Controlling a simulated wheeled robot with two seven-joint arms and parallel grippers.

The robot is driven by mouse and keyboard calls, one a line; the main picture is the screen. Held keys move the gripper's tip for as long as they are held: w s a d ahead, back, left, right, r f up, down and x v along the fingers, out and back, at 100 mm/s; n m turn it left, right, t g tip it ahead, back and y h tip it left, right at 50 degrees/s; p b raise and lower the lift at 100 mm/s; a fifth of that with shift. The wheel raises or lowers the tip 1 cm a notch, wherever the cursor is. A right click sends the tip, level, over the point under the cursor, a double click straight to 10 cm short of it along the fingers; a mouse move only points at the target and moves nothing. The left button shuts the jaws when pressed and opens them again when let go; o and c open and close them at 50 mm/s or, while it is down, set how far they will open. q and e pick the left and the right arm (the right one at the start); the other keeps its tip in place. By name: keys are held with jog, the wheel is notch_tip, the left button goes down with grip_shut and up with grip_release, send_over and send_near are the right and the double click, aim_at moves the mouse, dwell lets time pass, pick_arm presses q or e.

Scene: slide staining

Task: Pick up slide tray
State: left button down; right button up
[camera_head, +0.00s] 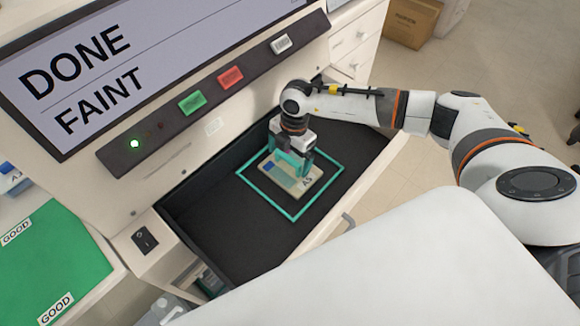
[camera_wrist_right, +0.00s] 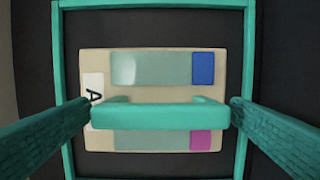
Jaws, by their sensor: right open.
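The slide tray (camera_head: 309,183) is a flat beige plate with a white label, "A3" in the head view. It lies in the black drawer inside a teal square outline (camera_head: 268,200). In the right wrist view the tray (camera_wrist_right: 150,93) carries two glass slides, one with a blue end (camera_wrist_right: 203,68), one with a magenta end (camera_wrist_right: 201,140). A teal bar handle (camera_wrist_right: 160,116) spans its middle. My right gripper (camera_head: 291,163) is open above the tray. Its fingers (camera_wrist_right: 162,101) stand at either end of the handle, with small gaps; exact height is unclear. My left gripper is out of view.
The drawer (camera_head: 215,205) is pulled out below a panel with green (camera_head: 192,102), red (camera_head: 230,77) and white (camera_head: 281,43) buttons. The screen (camera_head: 110,65) reads "DONE" and "FAINT". A green mat (camera_head: 55,255) labelled "GOOD" lies left. Drawer walls surround the tray.

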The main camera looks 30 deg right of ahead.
jog(key=shift+a+f, duration=0.2)
jog(key=shift+f, duration=0.8)
jog(key=c, duration=1.1)
